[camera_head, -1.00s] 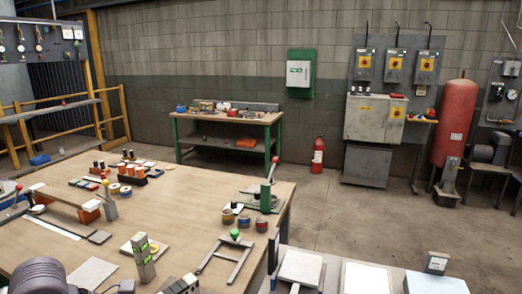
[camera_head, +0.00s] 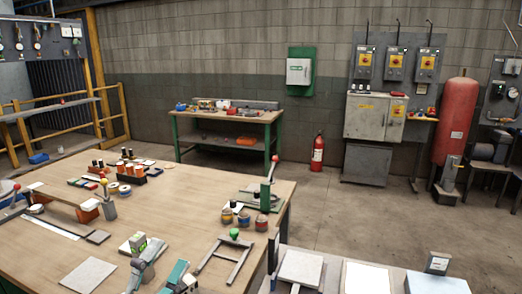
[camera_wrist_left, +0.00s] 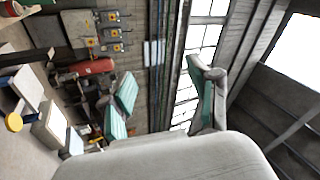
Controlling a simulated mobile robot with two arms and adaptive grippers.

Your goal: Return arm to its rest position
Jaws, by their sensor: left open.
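My left gripper (camera_head: 168,254) is at the bottom of the head view, above the near edge of the wooden workbench (camera_head: 190,195). Its two grey fingers with teal pads stand apart with nothing between them. The left wrist view also shows this gripper (camera_wrist_left: 163,92) open and empty, with the wall, ceiling and windows behind it. My right gripper is not in view.
Near the gripper are a grey flat plate (camera_head: 88,275) and a metal frame with a green knob (camera_head: 224,255). Several small jars (camera_head: 244,218) and a red-handled clamp (camera_head: 268,185) stand at the bench's right. A grey table (camera_head: 335,274) is at the bottom right.

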